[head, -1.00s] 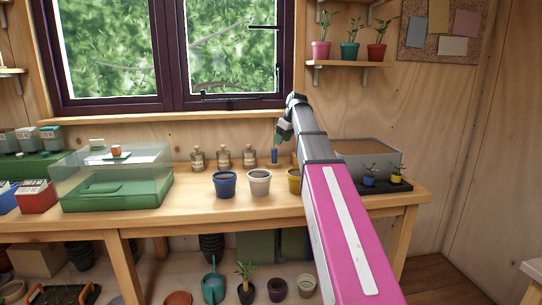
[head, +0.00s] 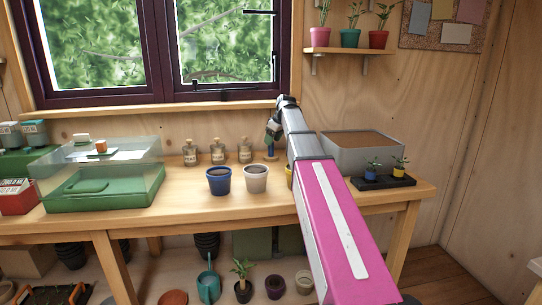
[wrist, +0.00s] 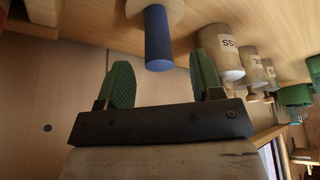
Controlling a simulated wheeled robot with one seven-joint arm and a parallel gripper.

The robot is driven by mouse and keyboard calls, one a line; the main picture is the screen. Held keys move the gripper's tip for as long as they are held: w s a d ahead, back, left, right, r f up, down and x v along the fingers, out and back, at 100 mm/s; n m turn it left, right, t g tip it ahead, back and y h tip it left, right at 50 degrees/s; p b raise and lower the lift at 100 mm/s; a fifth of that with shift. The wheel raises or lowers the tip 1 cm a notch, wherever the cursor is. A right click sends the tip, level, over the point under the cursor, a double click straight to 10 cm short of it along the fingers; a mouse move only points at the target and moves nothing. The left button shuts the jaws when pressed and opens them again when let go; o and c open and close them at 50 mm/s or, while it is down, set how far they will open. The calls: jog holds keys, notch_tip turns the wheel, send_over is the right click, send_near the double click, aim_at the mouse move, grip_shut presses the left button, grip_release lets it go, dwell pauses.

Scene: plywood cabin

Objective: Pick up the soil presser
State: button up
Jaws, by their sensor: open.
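The soil presser, with a blue handle (wrist: 158,38) and a round pale wooden base (wrist: 150,8), stands on the bench in the wrist view. In the head view its blue part (head: 270,153) shows just below my gripper (head: 272,137), near the wall. In the wrist view my gripper (wrist: 163,68) is open, with two green fingers. The handle's end appears in the gap between the fingertips, closer to the right finger. No contact shows, and I cannot tell how deep the handle sits between the fingers.
Corked bottles (head: 218,152) stand just left of the presser, close to my gripper. A blue pot (head: 219,181) and a white pot (head: 256,179) stand in front. A grey soil bin (head: 365,156) and a black seedling tray (head: 384,183) are at right. A green propagator (head: 103,188) is at left.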

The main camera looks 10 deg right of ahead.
jog(key=x, duration=0.4)
jog(key=shift+w+f, duration=0.2)
jog(key=shift+f, duration=0.05)
jog(key=c, duration=1)
jog(key=shift+r, duration=0.1)
jog(key=shift+r, duration=0.4)
jog(key=r, duration=0.3)
jog(key=shift+s+a+r, duration=0.15)
jog(key=shift+a+r, duration=0.1)
jog(key=shift+r, duration=0.1)
jog(key=s+a+r, duration=0.2)
jog(key=a, duration=0.1)
jog(key=s+a+r, duration=0.2)
jog(key=a, duration=0.1)
jog(key=s+a+r, duration=0.2)
jog(key=a, duration=0.1)
jog(key=shift+s+r, duration=0.2)
jog(key=shift+s, duration=0.1)
